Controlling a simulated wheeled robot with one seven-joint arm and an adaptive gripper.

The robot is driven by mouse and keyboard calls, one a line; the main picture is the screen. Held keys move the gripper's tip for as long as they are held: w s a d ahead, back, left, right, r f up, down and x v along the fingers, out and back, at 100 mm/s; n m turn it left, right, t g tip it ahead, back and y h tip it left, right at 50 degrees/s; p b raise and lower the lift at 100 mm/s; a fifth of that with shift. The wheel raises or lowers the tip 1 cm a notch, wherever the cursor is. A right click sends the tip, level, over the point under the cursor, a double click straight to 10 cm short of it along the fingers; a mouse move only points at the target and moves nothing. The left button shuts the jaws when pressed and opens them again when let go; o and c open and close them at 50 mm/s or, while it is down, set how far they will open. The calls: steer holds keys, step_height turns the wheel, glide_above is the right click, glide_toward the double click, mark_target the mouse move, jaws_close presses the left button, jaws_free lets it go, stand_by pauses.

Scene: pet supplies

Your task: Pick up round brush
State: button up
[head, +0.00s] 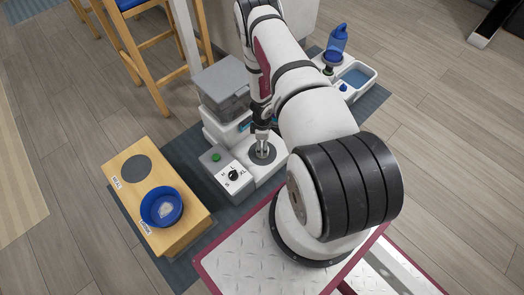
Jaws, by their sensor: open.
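I cannot make out a round brush for certain. My gripper (263,149) points down, open, over a dark round disc (269,159) on the low front part of the white-and-grey machine (222,126). The fingers hide part of the disc, and whether they touch anything there is too small to tell. The arm hides the area to the right of the disc.
A wooden stand (184,233) at left bears a blue bowl (161,207) and a dark round spot. A control box (228,172) with dial and green button adjoins the machine. A blue bottle (338,38) and water tray (357,77) stand behind right. Wooden stools are behind left.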

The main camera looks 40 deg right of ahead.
steer(key=shift+w+d+f+b, duration=0.1)
steer(key=shift+f+b, duration=0.8)
steer(key=shift+f, duration=0.7)
steer(key=shift+w+d+f+b, duration=0.1)
steer(key=shift+f+b, duration=0.75)
steer(key=shift+f, duration=0.7)
steer(key=c, duration=1.4)
steer(key=shift+r, duration=0.2)
steer(key=shift+r+p, duration=0.55)
steer(key=shift+r, duration=0.05)
step_height(320, 180, up, 2)
steer(key=shift+r+p, duration=0.25)
steer(key=shift+p, duration=0.5)
steer(key=s+a+r+p, duration=0.1)
steer(key=s+a+p, duration=0.5)
steer(key=s, duration=0.7)
steer(key=a, duration=0.2)
steer(key=shift+s+a, duration=0.25)
steer(key=shift+a, duration=0.15)
